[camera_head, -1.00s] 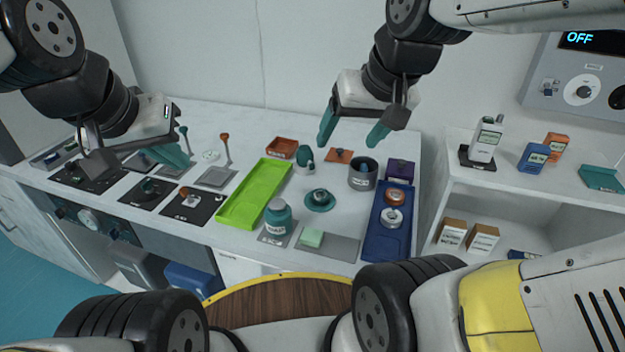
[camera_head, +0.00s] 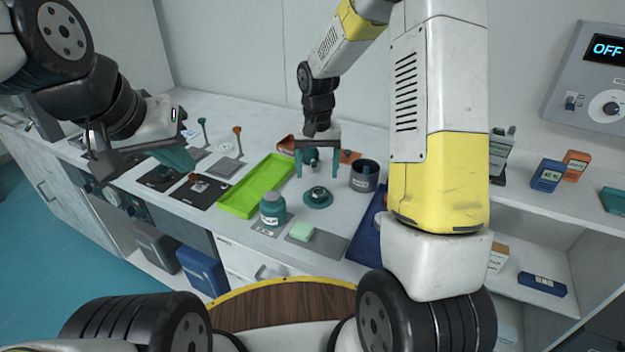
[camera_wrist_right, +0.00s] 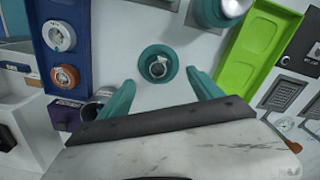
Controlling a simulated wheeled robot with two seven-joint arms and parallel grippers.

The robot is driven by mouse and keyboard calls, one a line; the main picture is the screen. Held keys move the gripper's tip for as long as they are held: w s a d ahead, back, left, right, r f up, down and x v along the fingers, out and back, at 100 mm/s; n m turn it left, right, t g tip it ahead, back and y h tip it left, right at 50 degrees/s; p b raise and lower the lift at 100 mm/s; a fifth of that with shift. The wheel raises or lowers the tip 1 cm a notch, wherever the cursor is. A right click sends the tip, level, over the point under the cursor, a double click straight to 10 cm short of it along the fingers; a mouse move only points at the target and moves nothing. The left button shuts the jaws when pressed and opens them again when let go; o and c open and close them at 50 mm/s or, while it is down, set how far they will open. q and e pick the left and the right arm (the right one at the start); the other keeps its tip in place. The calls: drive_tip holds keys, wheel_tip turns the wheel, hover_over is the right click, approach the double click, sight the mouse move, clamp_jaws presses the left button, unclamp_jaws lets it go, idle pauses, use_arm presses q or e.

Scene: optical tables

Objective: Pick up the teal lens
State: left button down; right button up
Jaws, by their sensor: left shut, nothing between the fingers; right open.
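A round teal piece (camera_head: 317,197) with a wide flat rim and a ring in its centre rests on the light tabletop; it looks like the teal lens. It also shows in the right wrist view (camera_wrist_right: 158,63), upper middle, ahead of and between the two teal fingers. My right gripper (camera_head: 317,175) is open and empty, pointing down above and slightly behind it, apart from it. My left gripper (camera_head: 180,160) is shut and empty at the left, over the dark mats. The teal piece is not hidden.
A green tray (camera_head: 256,187) lies left of the teal piece. A dark grey cup (camera_head: 364,177) stands to the right. My right arm covers much of the blue tray (camera_wrist_right: 62,50).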

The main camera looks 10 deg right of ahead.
sight(319, 192)
drive_tip(key=f, duration=0.7)
drive_tip(key=shift+w+d+f, duration=0.2)
drive_tip(key=shift+d+f, duration=0.05)
drive_tip(key=shift+d, duration=0.05)
drive_tip(key=c, duration=1.5)
drive_tip(key=shift+r, duration=0.15)
